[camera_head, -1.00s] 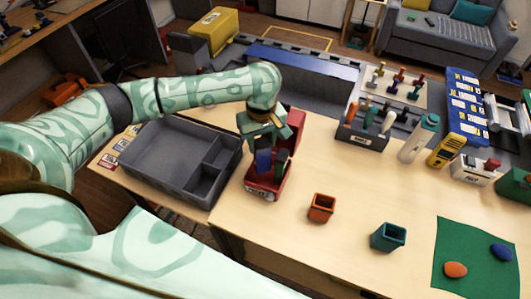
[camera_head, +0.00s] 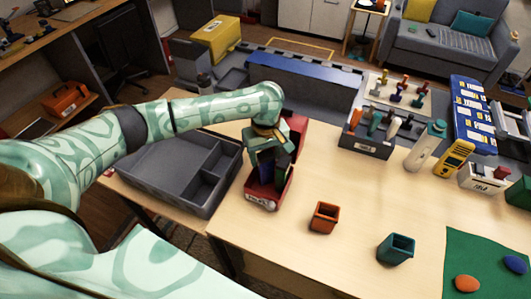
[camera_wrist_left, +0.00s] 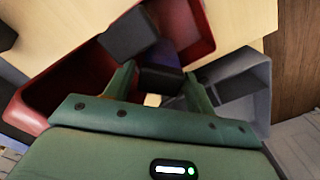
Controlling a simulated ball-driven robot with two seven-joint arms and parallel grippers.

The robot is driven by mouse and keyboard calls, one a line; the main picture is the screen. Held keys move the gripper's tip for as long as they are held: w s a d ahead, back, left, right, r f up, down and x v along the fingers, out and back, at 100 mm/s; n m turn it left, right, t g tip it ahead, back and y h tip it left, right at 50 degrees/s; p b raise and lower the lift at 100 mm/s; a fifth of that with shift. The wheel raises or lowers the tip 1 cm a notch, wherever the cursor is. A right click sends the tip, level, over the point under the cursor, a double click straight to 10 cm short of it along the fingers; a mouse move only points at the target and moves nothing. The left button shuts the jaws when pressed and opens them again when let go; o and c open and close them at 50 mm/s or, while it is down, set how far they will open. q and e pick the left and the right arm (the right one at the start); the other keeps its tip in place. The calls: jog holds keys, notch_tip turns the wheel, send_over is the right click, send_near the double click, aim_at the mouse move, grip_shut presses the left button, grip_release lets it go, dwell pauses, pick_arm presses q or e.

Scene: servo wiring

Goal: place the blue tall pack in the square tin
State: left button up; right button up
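A red bin (camera_head: 263,200) stands on the table and holds dark tall packs. One pack, dark with a blue-purple side (camera_wrist_left: 163,55), lies between the fingertips of my left gripper (camera_wrist_left: 160,82) in the left wrist view. The fingers are apart on either side of it, and I see no clear contact. In the head view my left gripper (camera_head: 267,158) reaches down into the bin and hides most of the packs. Another dark block (camera_wrist_left: 128,35) is beside it. Two small square containers stand to the right, one orange (camera_head: 323,217) and one teal (camera_head: 396,249). My right gripper is not in view.
A grey compartment tray (camera_head: 165,185) is left of the red bin. A grey tool holder (camera_head: 366,145), a white bottle (camera_head: 425,146) and a yellow meter (camera_head: 454,159) stand behind. A green mat (camera_head: 485,255) lies at the right front.

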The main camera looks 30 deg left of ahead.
pick_arm(q)
jog(key=shift+o, duration=0.2)
notch_tip(320, 180, up, 12)
jog(key=p, duration=0.5)
jog(key=shift+r, duration=0.1)
dwell(0.5)
dwell(0.3)
